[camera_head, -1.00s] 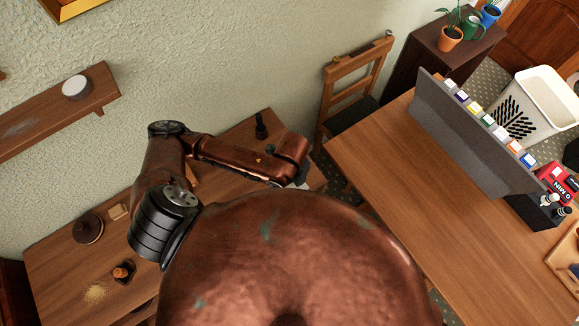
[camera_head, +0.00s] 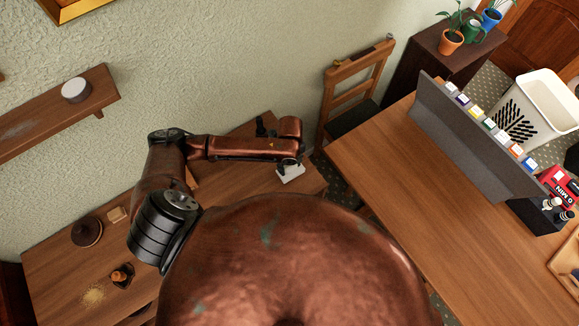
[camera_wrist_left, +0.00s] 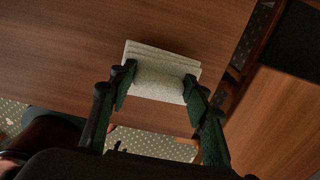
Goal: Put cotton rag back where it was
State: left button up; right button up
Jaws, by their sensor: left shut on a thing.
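The cotton rag (camera_wrist_left: 162,70) is a pale, folded cloth in the left wrist view. My left gripper (camera_wrist_left: 158,92) is shut on it, with one dark finger at each side. In the head view the rag (camera_head: 291,174) shows as a small whitish patch under my left gripper (camera_head: 289,162), over the right end of the wooden side table (camera_head: 235,180). I cannot tell whether the rag touches the tabletop. My right gripper is not in view.
A dark bottle-like object (camera_head: 261,128) stands at the side table's back edge. A wooden chair (camera_head: 352,92) and a larger table (camera_head: 400,190) stand to the right.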

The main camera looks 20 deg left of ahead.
aim_at(290, 166)
pick_arm(q)
jog(key=shift+f, duration=0.8)
jog(key=shift+f, duration=0.1)
jog(key=o, duration=1)
jog(key=shift+o, duration=0.2)
notch_tip(290, 166, up, 12)
